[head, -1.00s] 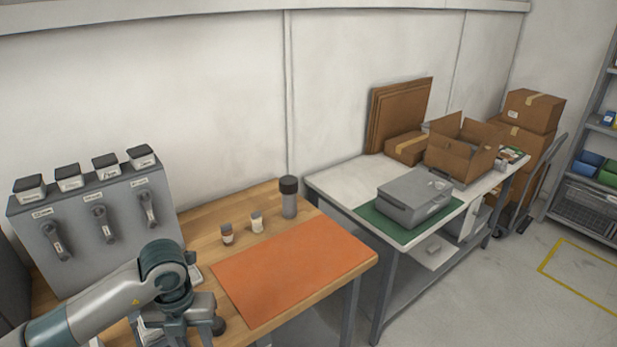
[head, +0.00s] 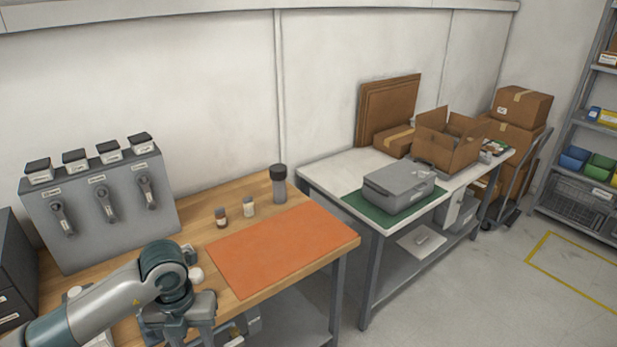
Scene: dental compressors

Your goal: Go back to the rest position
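My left arm comes in from the lower left of the head view, over the front edge of the wooden workbench (head: 265,291). My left gripper (head: 192,333) hangs at the bottom edge of the picture. Its fingertips are cut off or hidden, so I cannot see whether it is open or holds anything. My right arm and gripper are not in view.
The bench bears an orange mat (head: 281,248), two small bottles, a dark-capped grey cylinder (head: 279,184) and a grey dispenser unit (head: 100,209). A white table (head: 327,178) holds a grey case (head: 398,187) and an open carton (head: 448,140). Floor at the right is clear.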

